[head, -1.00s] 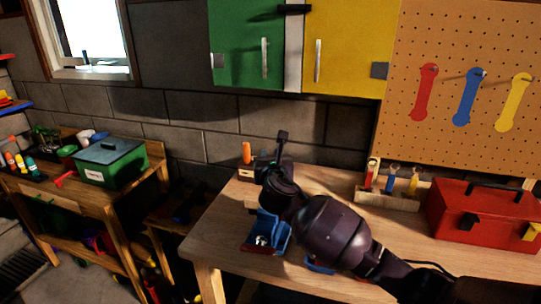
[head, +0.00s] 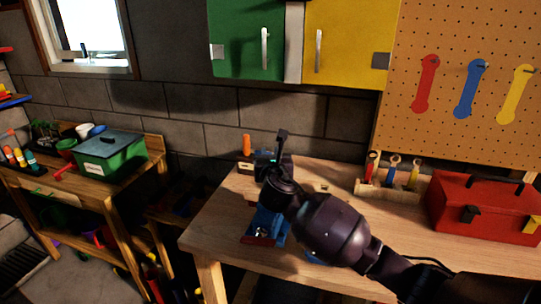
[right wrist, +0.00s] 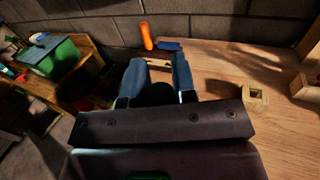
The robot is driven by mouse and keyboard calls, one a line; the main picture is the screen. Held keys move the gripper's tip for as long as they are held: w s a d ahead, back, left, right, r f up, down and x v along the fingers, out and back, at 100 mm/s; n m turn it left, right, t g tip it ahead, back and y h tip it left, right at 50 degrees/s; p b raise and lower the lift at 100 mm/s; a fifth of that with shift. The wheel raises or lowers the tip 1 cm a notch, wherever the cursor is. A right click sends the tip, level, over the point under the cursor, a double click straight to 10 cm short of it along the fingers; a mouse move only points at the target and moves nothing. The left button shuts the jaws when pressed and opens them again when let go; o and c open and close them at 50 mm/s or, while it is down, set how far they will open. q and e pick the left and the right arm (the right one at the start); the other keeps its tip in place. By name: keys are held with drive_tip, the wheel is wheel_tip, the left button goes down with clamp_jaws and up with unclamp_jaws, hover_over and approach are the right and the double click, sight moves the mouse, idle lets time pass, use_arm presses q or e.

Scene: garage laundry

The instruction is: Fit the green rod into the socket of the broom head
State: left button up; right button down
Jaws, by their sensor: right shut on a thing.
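My right gripper (head: 272,168) is over the left back part of the workbench, near an orange upright handle (head: 246,144). In the right wrist view its two blue-grey fingers (right wrist: 156,78) stand some way apart, with a dark shape (right wrist: 155,95) between them. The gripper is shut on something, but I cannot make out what. I cannot identify the green rod or the broom head with its socket. A blue and red device (head: 264,226) stands on the bench under my right arm and is partly hidden by it. My left gripper is not in view.
A wooden block (right wrist: 256,98) with a hole lies on the bench. A red toolbox (head: 484,212) and a wooden tool rack (head: 388,192) stand on the right. A side bench with a green box (head: 108,160) is on the left.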

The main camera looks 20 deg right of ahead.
drive_tip(key=shift+f, duration=0.8)
drive_tip(key=c, duration=0.8)
unclamp_jaws()
drive_tip(key=shift+c, duration=0.2)
drive_tip(key=v, duration=1.1)
drive_tip(key=shift+w, duration=0.1)
